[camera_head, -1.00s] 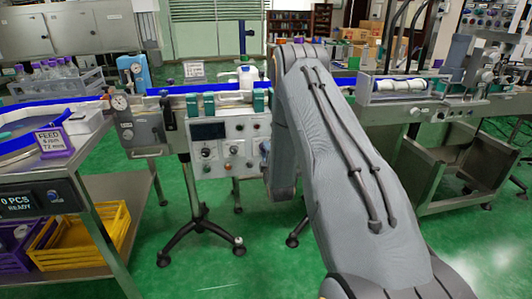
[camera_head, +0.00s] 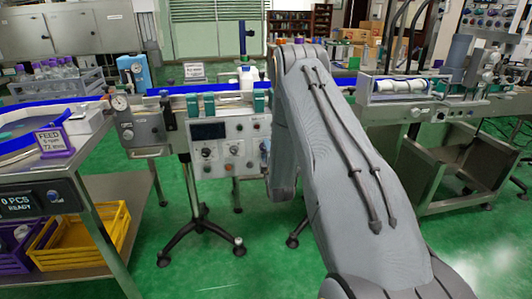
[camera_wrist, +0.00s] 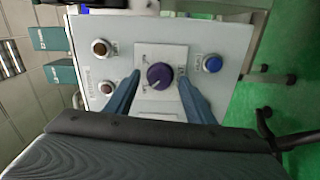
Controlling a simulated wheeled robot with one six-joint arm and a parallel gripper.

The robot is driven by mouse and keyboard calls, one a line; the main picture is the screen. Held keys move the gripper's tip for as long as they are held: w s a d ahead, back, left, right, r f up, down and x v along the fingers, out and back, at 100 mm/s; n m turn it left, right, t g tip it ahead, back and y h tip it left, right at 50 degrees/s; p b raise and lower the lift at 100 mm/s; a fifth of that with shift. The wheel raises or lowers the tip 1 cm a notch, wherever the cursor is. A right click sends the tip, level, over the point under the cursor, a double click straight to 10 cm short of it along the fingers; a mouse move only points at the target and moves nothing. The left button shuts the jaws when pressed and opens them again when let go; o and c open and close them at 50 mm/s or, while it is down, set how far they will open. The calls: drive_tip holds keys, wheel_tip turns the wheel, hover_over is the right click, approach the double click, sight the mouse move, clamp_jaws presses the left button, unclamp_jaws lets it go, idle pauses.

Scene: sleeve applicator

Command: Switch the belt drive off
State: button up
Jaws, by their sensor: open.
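The control panel (camera_head: 222,158) of the belt machine stands left of my arm in the head view. It carries a dark display, several knobs and buttons. In the wrist view a purple rotary knob (camera_wrist: 160,76) sits on a light square plate on the panel (camera_wrist: 228,40). My gripper (camera_wrist: 153,86) is open, with one blue-grey finger on each side of the knob. I cannot tell whether the fingers touch it. In the head view my arm hides the gripper. The blue belt (camera_head: 190,89) runs above the panel with a white bottle (camera_head: 246,78) on it.
In the wrist view a blue button (camera_wrist: 212,64) is right of the knob, and two brown-red buttons (camera_wrist: 100,47) are to the left. A steel cart with a yellow crate (camera_head: 85,243) stands at the left.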

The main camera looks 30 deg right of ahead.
drive_tip(key=v, duration=0.7)
drive_tip(key=shift+s, duration=0.4)
drive_tip(key=shift+a, duration=0.1)
